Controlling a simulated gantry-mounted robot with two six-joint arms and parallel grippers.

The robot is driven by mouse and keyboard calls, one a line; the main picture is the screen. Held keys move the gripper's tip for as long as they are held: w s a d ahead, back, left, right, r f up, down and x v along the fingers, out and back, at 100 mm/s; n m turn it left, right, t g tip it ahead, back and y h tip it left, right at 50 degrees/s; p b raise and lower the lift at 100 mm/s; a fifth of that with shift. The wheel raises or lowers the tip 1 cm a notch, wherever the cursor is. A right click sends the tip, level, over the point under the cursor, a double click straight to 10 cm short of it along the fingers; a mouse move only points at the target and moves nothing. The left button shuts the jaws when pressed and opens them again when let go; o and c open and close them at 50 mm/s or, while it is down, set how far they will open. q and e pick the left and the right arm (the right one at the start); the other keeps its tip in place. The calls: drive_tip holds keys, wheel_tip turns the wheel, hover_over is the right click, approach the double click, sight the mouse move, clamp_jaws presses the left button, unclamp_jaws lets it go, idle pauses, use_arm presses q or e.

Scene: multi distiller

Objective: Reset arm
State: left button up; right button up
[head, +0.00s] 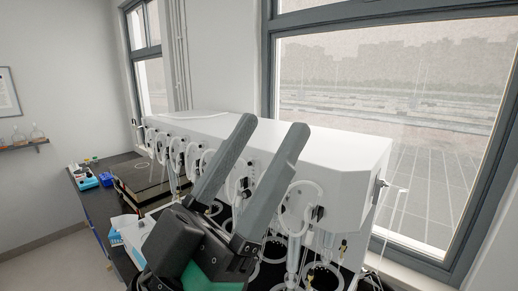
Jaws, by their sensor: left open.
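My left gripper (272,127) is large in the middle of the head view. Its two long grey fingers point up and to the right, with a gap between them. It is open, and nothing shows between the fingers. It is in front of the white distiller (330,150) and hides part of its front. I cannot tell how far the fingers are from the distiller. My right gripper is not in view.
The distiller's front carries several looped tubes and glass parts (300,207). A dark bench (97,205) runs to the left, with a blue item (88,183) and a blue-and-white box (117,236) on it. Windows stand behind. The air above the distiller is clear.

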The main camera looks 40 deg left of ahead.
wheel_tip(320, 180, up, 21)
drive_tip(key=p, duration=2.1)
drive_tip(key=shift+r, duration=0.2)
